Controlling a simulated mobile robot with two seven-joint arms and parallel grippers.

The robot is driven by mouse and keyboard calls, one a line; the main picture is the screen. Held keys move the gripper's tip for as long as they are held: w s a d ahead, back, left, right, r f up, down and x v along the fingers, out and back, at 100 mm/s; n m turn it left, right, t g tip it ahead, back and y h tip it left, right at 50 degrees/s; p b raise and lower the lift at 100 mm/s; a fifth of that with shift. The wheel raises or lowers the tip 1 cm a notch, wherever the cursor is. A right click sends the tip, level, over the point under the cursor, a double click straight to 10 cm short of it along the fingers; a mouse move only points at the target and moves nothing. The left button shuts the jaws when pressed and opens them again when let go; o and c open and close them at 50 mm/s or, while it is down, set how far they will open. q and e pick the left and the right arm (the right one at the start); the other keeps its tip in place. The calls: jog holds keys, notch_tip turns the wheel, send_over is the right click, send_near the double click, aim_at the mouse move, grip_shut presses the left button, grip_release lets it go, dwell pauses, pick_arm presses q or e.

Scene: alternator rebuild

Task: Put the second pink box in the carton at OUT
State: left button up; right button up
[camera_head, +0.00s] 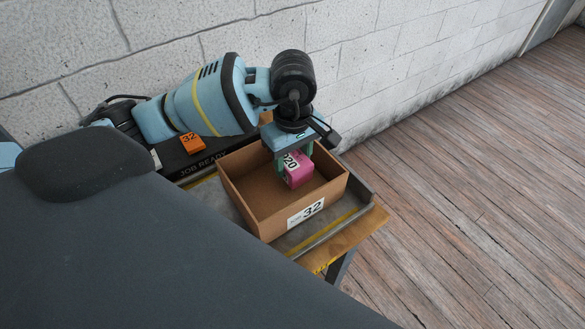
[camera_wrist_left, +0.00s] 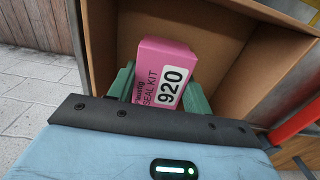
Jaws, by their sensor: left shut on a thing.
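The pink box (camera_head: 298,171), marked 920, is between the green fingers of my left gripper (camera_head: 293,163), which is shut on it. The gripper points down into the open carton (camera_head: 245,197), labelled 32, and holds the box inside its walls. In the left wrist view the pink box (camera_wrist_left: 164,76) reads "SEAL KIT 920", with a green finger on each side and the carton wall (camera_wrist_left: 220,28) behind it. I cannot tell whether the box touches the carton floor. No other pink box shows. My right gripper is not in view.
The carton stands on a grey bench end with a yellow-marked edge (camera_head: 330,240). A white block wall (camera_head: 380,60) runs behind; wooden floor (camera_head: 470,190) is clear at right.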

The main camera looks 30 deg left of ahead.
aim_at(293, 159)
pick_arm(q)
jog(key=shift+f, duration=1.8)
jog(key=shift+f, duration=0.15)
jog(key=o, duration=1)
jog(key=shift+c, duration=0.2)
notch_tip(293, 159, up, 12)
jog(key=shift+r, duration=0.15)
